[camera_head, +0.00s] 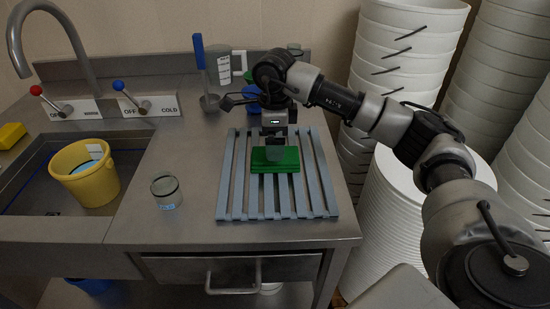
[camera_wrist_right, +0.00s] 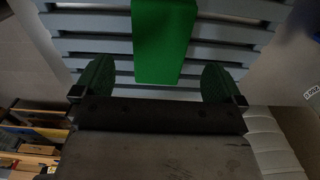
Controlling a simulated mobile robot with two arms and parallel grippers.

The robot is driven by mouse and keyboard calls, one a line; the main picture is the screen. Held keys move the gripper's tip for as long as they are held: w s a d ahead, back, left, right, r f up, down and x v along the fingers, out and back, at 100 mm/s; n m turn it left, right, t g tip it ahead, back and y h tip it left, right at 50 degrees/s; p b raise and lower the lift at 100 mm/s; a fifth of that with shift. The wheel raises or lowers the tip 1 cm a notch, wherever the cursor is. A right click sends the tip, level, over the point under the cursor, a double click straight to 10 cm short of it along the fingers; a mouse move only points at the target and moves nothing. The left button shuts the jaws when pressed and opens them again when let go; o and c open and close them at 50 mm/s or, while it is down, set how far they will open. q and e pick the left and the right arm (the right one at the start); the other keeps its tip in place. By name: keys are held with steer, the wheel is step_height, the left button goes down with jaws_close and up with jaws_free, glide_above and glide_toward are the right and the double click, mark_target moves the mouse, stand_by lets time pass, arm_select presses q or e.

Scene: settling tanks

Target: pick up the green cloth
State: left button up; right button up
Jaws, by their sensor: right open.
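The green cloth (camera_head: 290,161) lies flat as a folded rectangular block on the grey-blue slatted rack (camera_head: 232,205) on the steel counter. My right gripper (camera_head: 275,153) is over the cloth and hides part of it in the head view. In the right wrist view the gripper (camera_wrist_right: 158,66) is open, with one finger on each side of the cloth (camera_wrist_right: 163,45) and a gap on both sides. The fingers do not grip it. My left gripper is not in view.
A glass jar (camera_head: 167,192) stands left of the rack. A yellow bucket (camera_head: 88,185) sits in the sink. A blue-handled ladle (camera_head: 200,55) and other items stand behind the rack. Stacked white buckets (camera_head: 405,55) stand close on the right.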

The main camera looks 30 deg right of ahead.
step_height(320, 180, down, 5)
steer(key=shift+f+p, duration=0.1)
steer(key=shift+p, duration=0.35)
steer(key=c, duration=1)
steer(key=shift+r, duration=0.2)
steer(key=shift+r, duration=0.55)
step_height(320, 180, up, 3)
steer(key=shift+b, duration=0.4)
steer(key=s+r, duration=0.2)
steer(key=s, duration=0.2)
steer(key=s+r+b, duration=0.1)
steer(key=s+r, duration=0.1)
steer(key=s, duration=0.2)
steer(key=s+r, duration=0.2)
steer(key=s, duration=0.1)
steer(key=shift+s+a+r, duration=0.2)
steer(key=shift+s+r, duration=0.15)
steer(key=shift+s, duration=0.05)
